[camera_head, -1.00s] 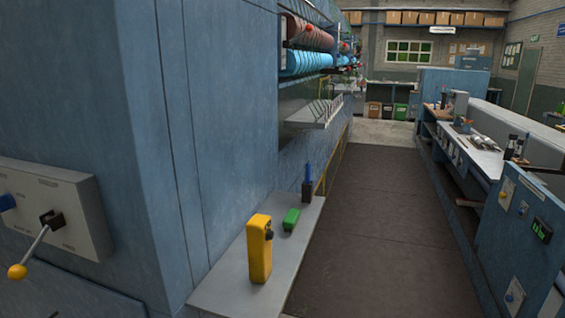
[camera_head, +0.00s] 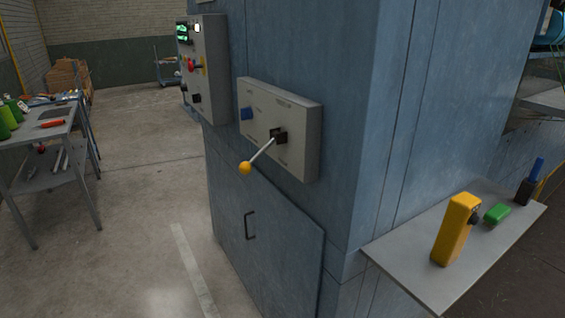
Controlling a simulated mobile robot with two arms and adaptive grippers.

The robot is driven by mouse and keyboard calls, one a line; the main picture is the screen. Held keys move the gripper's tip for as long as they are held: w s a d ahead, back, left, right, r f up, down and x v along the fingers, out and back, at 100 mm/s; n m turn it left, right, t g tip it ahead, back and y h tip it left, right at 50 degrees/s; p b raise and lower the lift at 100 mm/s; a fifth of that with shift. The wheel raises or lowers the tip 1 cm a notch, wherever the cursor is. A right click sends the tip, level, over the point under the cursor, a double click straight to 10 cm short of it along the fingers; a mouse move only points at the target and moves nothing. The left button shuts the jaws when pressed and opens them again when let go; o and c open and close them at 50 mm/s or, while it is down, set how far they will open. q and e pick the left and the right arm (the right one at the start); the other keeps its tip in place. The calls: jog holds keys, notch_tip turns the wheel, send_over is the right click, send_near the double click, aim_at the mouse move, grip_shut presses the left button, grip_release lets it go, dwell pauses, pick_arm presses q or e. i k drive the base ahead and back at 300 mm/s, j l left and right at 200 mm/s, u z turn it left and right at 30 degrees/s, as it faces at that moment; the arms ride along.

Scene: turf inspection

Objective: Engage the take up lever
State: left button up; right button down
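A lever (camera_head: 262,151) with a silver rod and a yellow ball knob sticks out of a black pivot on a grey control box (camera_head: 300,128). The box is mounted on the blue machine cabinet (camera_head: 345,60) near the middle of the head view. The rod slants down and to the left from the pivot. The labels on the box are too small to read. Neither of my grippers shows in the head view, and nothing touches the lever.
A grey shelf (camera_head: 400,262) juts out at the right, holding a yellow device (camera_head: 455,230), a green block (camera_head: 497,213) and a blue-and-black item (camera_head: 530,182). A panel with a screen (camera_head: 205,70) is further back. A workbench (camera_head: 45,135) stands left. Concrete floor (camera_head: 140,200) between is clear.

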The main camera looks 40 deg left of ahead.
aim_at(245, 167)
jog(key=u, duration=1.45)
